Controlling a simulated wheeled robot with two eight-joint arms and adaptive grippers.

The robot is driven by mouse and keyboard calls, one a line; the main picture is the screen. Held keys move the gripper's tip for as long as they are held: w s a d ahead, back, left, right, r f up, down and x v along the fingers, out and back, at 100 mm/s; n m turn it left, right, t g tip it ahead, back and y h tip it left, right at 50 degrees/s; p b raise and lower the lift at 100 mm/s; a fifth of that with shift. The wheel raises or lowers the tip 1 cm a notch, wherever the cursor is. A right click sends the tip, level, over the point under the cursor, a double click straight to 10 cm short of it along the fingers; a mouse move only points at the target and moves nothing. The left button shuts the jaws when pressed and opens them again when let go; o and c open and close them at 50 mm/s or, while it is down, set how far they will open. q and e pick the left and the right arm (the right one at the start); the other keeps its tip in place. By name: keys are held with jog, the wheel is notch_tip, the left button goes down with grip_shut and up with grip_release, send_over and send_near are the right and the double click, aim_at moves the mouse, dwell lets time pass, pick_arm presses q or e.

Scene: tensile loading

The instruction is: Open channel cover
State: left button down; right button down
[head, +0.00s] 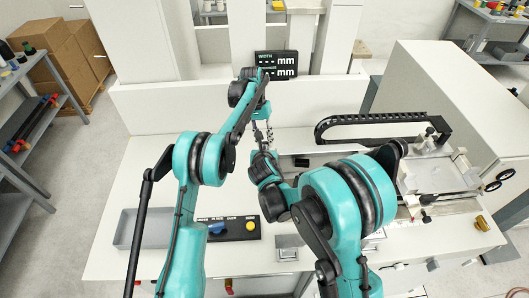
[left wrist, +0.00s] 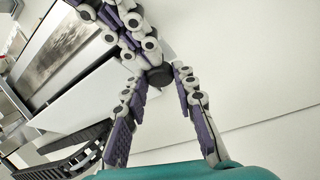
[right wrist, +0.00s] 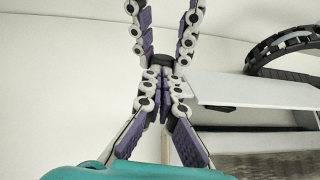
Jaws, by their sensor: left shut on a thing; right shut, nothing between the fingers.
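My left gripper (head: 258,132) reaches over the back of the white bench. In the left wrist view its fingers (left wrist: 158,85) close around a small dark round piece (left wrist: 160,76). My right gripper (head: 263,147) is just in front of it, its fingertips close to the left ones. In the right wrist view its fingers (right wrist: 163,84) converge, with nothing clear between them, and the dark piece (right wrist: 157,62) shows just beyond. I cannot tell whether the right fingers touch it. A pale flat panel (right wrist: 250,90) lies beside the grippers; I cannot tell whether it is the channel cover.
A black cable chain (head: 380,125) arches at the back right, near a white and metal machine stage (head: 430,172). A small display (head: 277,66) stands behind. A grey tray (head: 128,230) and a black button panel (head: 238,228) are at the front left.

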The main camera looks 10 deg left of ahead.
pick_arm(q)
jog(key=shift+s, duration=0.2)
pick_arm(e)
jog(key=shift+w, duration=0.2)
pick_arm(q)
jog(key=c, duration=1.2)
grip_release()
pick_arm(e)
jog(key=shift+s, duration=0.1)
pick_arm(q)
jog(key=shift+r, duration=0.15)
